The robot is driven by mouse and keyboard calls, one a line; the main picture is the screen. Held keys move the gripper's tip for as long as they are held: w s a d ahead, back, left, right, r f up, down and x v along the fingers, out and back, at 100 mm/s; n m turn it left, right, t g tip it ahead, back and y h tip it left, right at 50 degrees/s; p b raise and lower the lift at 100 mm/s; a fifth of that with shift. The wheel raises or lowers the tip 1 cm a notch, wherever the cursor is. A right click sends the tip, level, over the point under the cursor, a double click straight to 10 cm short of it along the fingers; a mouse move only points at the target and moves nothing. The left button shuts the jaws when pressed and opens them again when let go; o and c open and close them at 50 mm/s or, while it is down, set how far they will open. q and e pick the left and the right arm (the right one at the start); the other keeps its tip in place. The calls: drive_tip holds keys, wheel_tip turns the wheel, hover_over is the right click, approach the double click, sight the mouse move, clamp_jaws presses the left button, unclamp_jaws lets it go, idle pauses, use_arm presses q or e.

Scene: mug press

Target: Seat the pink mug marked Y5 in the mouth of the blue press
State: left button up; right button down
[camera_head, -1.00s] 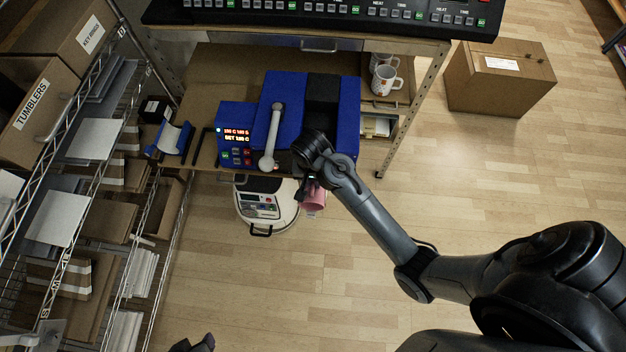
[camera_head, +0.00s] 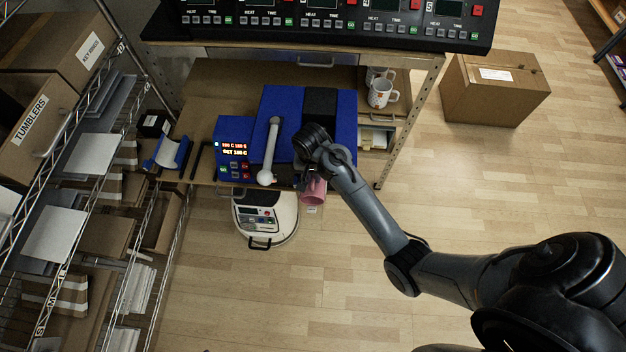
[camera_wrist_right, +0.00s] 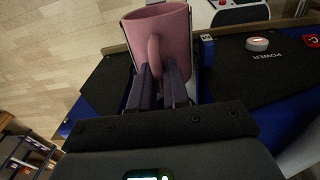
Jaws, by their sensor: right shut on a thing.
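The blue press (camera_head: 280,102) stands on the bench in the head view, with a grey lever on its top. The pink mug (camera_head: 314,192) hangs just in front of the press's front edge. It also shows in the wrist view (camera_wrist_right: 176,35), where its handle faces my fingers; no Y5 mark is readable. My right gripper (camera_head: 307,180) is shut on the mug's handle, with its fingers seen in the wrist view (camera_wrist_right: 162,82). The mug is outside the press. The press's mouth is hidden from above. My left gripper is not in view.
A control box (camera_head: 233,148) with a lit display adjoins the press. White mugs (camera_head: 382,93) stand right of it. A blue curved part (camera_head: 168,153) lies to the left. A round white machine (camera_head: 264,220) is on the floor below. Wire shelving (camera_head: 100,190) fills the left.

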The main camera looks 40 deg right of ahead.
drive_tip(key=shift+w+d, duration=0.85)
drive_tip(key=shift+w, duration=0.05)
drive_tip(key=w+d, duration=0.3)
drive_tip(key=shift+w+d, duration=0.35)
drive_tip(key=shift+d, duration=0.05)
drive_tip(key=shift+c, duration=0.7)
unclamp_jaws()
idle(0.3)
